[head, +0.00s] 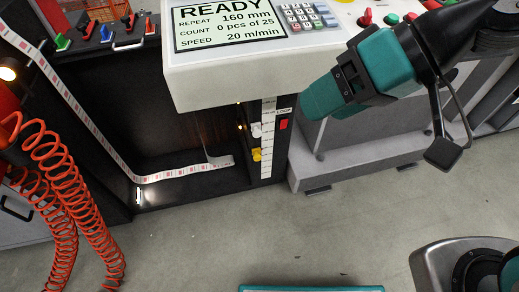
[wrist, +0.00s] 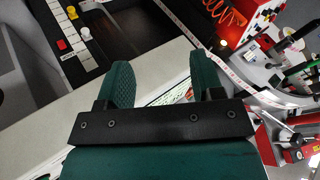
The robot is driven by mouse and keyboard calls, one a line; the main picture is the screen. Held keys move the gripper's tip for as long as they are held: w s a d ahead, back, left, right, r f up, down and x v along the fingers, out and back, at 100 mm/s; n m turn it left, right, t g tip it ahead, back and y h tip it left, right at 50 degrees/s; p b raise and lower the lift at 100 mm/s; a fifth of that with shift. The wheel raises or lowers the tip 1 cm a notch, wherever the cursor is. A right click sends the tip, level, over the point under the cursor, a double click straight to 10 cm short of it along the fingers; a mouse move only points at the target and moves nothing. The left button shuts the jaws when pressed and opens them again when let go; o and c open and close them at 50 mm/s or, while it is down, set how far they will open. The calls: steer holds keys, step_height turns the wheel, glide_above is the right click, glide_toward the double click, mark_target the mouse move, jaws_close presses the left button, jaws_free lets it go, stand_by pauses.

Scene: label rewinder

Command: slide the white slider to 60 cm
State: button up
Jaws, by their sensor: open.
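The white slider (head: 257,130) sits on the left side of the upright scale strip (head: 267,165), just above the yellow slider (head: 257,155). A red block (head: 283,125) is on the strip's right side. The scale numbers are too small to read. In the wrist view the white slider (wrist: 86,34) is at upper left, beside the yellow slider (wrist: 62,44). My gripper (head: 318,106) is to the right of the scale in the head view, apart from the sliders. In the wrist view my gripper (wrist: 163,82) has its fingers spread, with nothing held between them.
The white control box (head: 235,85) with its READY display overhangs just above the scale. A printed label web (head: 100,140) runs down the dark panel at left. Orange coiled hoses (head: 60,190) hang at far left.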

steer(key=w+a+f+m+t+y+b, duration=0.1)
steer(key=w+a+f+y+b, duration=0.1)
steer(key=f+b, duration=0.55)
steer(key=w+a+f+m+t+y+b, duration=0.1)
steer(key=w+a+f+m+y+b, duration=0.15)
steer(key=f+b, duration=0.45)
steer(key=m+t+h+b, duration=0.2)
steer(key=m+t+b, duration=1)
steer(key=b, duration=1.6)
glide_toward(259, 135)
steer(key=shift+m+g+y, duration=0.25)
steer(key=shift+m+g, duration=0.25)
steer(key=shift+m, duration=0.05)
steer(key=p+x, duration=0.2)
steer(key=x, duration=0.1)
steer(key=p+x, duration=0.5)
steer(key=x, duration=0.1)
steer(key=shift+w+r+p, duration=0.25)
steer(key=shift+p, duration=0.05)
steer(key=shift+w+a, duration=0.4)
steer(key=shift+w, duration=0.15)
steer(key=shift+c, duration=0.4)
